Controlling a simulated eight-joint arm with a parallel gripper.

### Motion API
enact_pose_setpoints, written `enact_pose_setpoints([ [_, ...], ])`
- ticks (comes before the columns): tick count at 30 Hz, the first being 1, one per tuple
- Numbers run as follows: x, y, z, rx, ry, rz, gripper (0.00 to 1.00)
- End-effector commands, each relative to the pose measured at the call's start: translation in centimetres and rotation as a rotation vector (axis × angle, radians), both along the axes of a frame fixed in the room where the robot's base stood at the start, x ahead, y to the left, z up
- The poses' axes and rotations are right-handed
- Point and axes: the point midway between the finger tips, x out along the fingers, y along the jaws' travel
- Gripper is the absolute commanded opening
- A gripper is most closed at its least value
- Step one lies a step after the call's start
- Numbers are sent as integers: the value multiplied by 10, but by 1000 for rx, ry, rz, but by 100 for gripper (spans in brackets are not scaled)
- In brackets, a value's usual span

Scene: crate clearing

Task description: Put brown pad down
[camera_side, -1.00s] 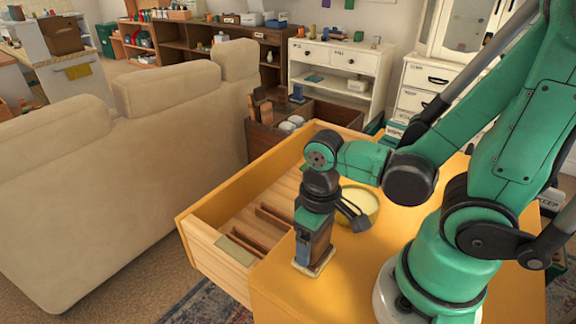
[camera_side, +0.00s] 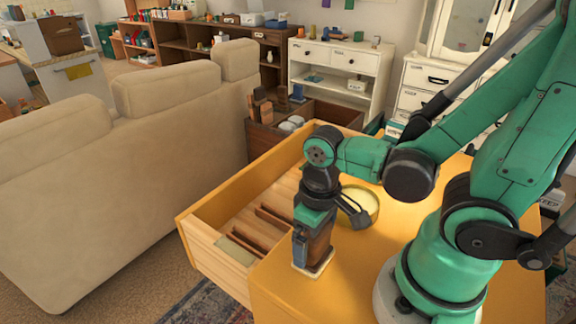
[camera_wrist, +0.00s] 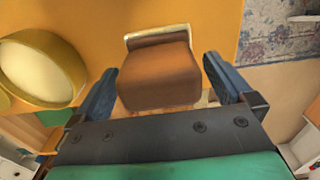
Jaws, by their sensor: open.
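The brown pad (camera_wrist: 160,76) is a brown block with a pale base edge. In the wrist view it lies between the two spread fingers of my gripper (camera_wrist: 168,85), with a gap on each side. In the side view the brown pad (camera_side: 319,250) stands upright on its pale base on the orange top, near the top's front left edge. My gripper (camera_side: 312,255) points down over it, open, and its near finger covers part of the pad.
A round yellow-rimmed dish (camera_side: 372,204) stands on the orange top (camera_side: 400,222) behind the pad. An open wooden drawer (camera_side: 212,246) with dividers lies to the left. A dark wooden crate (camera_side: 262,140) with several items stands behind it. The patterned rug (camera_wrist: 283,30) lies beyond the top's edge.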

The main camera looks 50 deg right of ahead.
Motion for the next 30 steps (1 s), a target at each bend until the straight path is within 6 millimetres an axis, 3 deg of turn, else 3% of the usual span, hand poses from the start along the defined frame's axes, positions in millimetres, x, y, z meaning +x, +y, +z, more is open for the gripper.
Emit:
enact_pose_setpoints([
  [30, -1, 0, 108, 1, 1, 0, 100],
])
